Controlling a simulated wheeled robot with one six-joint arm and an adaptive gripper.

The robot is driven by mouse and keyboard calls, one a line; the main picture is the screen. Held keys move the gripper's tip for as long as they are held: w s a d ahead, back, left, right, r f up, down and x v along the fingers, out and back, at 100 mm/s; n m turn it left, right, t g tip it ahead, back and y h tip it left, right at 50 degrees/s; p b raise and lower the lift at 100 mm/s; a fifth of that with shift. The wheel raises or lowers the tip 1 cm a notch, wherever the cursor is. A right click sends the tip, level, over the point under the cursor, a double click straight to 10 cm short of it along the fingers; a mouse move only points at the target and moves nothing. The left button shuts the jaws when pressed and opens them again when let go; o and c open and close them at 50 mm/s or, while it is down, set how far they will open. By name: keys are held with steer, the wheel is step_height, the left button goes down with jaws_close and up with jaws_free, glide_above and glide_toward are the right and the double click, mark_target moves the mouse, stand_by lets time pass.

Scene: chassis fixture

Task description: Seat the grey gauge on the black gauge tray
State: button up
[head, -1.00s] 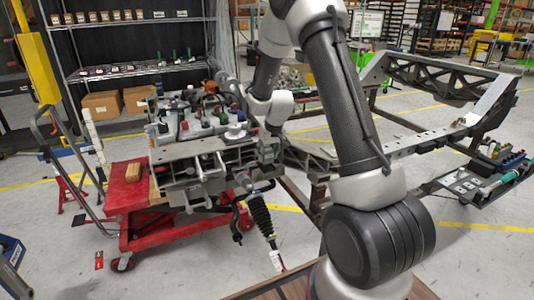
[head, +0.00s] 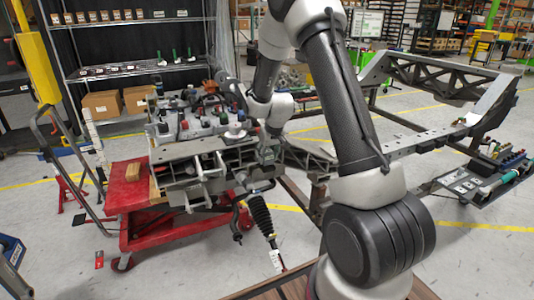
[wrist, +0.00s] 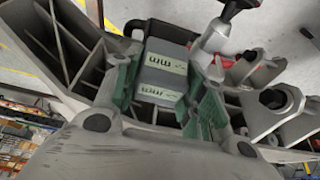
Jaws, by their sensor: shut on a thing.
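The grey gauge (wrist: 163,72), a block with pale labels marked "mm", is between the green fingers of my gripper (wrist: 166,92) in the wrist view. My gripper is shut on it. In the head view my gripper (head: 268,150) is at the right end of the grey metal assembly on the red cart, and the gauge is too small to make out there. A dark tray (head: 460,187) with pale markings on the right of the head view looks like the black gauge tray. It is well apart from my gripper.
The red cart (head: 130,200) carries the metal assembly, with a black coil-spring strut (head: 262,215) hanging in front. A dark chassis frame (head: 430,78) extends at the right. A green-handled tool (head: 498,184) lies beside the tray.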

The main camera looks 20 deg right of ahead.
steer(key=shift+f, duration=0.65)
steer(key=shift+f, duration=0.2)
steer(key=o, duration=1.3)
steer(key=shift+v, duration=3.45)
